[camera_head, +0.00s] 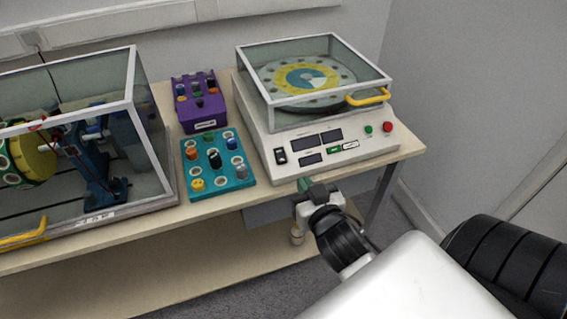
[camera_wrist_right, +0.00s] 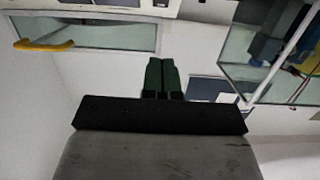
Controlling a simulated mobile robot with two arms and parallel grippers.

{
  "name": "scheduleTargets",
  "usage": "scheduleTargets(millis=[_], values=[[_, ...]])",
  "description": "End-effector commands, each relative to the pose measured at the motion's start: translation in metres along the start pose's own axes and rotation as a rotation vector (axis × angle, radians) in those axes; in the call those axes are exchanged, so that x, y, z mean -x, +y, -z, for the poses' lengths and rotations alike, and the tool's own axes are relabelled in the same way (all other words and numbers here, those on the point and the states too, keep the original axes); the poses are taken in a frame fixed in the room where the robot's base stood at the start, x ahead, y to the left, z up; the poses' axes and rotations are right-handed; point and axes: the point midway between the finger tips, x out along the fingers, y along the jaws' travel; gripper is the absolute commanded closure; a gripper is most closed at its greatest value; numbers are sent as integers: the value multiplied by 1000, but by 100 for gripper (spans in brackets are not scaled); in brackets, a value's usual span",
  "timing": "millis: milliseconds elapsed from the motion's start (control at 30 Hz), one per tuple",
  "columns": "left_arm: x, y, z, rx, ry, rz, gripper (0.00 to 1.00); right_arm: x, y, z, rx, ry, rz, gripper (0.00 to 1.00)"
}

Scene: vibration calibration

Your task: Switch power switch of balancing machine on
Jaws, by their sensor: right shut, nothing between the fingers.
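The balancing machine (camera_head: 360,142) is a white unit on the table, with a clear cover over a round disc. Its sloped front panel has dark displays, a green and a red button, and a black rocker switch (camera_head: 280,156) at the left end. I cannot tell the switch's position. My right gripper (camera_head: 304,185) is shut and empty at the machine's front edge, below and slightly right of the switch, apart from it. In the right wrist view its green fingers (camera_wrist_right: 161,76) are together; the switch cannot be made out there. My left gripper is not in view.
A teal box (camera_head: 221,181) with knobs and a purple box (camera_head: 199,104) stand left of the machine. A glazed case (camera_head: 135,120) with a yellow handle is further left. The wooden table's front edge (camera_head: 245,207) runs close to my right gripper. A wall stands at the right.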

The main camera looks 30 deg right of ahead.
Motion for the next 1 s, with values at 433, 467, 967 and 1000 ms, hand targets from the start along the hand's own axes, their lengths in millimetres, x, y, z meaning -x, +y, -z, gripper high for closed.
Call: scheduleTargets(millis=[433, 467, 967, 1000], values=[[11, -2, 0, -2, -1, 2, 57, -77, 0, 3, 2, 2, 1, 100], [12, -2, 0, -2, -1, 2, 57, -83, 0, 2, 2, 1, 1, 100], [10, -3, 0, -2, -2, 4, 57, -127, 0, -28, -1, -1, 0, 100], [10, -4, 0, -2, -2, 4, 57, -127, 0, -29, -1, -1, 0, 100]])
